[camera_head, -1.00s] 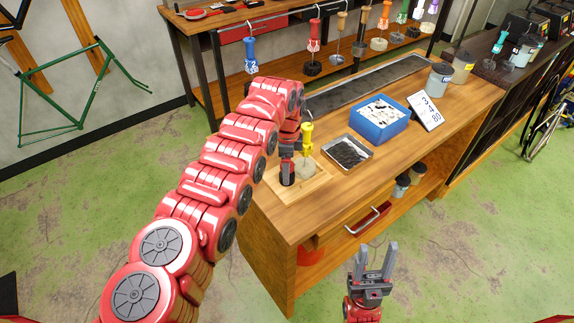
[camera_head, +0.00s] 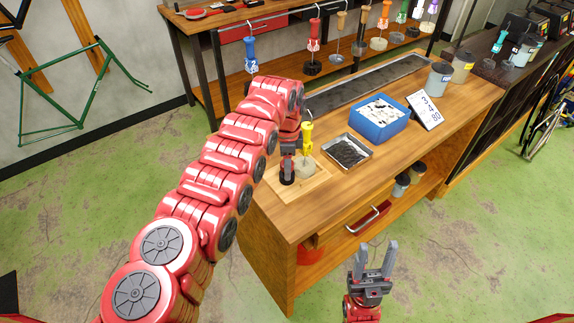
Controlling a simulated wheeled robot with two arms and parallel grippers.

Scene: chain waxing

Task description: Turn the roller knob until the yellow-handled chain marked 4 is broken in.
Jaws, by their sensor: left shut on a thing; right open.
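The yellow-handled chain (camera_head: 307,138) stands upright on the wooden roller board (camera_head: 318,184), its chain bundle a pale lump at the foot. My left gripper (camera_head: 287,176) points down just left of it and is shut on the dark roller knob (camera_head: 287,181) at the board's left side. The knob is mostly hidden under the fingers. The mark on the yellow handle is too small to read. My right gripper (camera_head: 376,258) is open and empty, in front of the bench near its drawer. The number card (camera_head: 425,110) leans at the back right of the bench.
On the bench (camera_head: 400,160) stand a metal tray of dark chain (camera_head: 346,151), a blue bin (camera_head: 380,120) and grey pots (camera_head: 440,78). Several coloured-handled chains, such as a blue one (camera_head: 250,55), hang from a rail behind.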

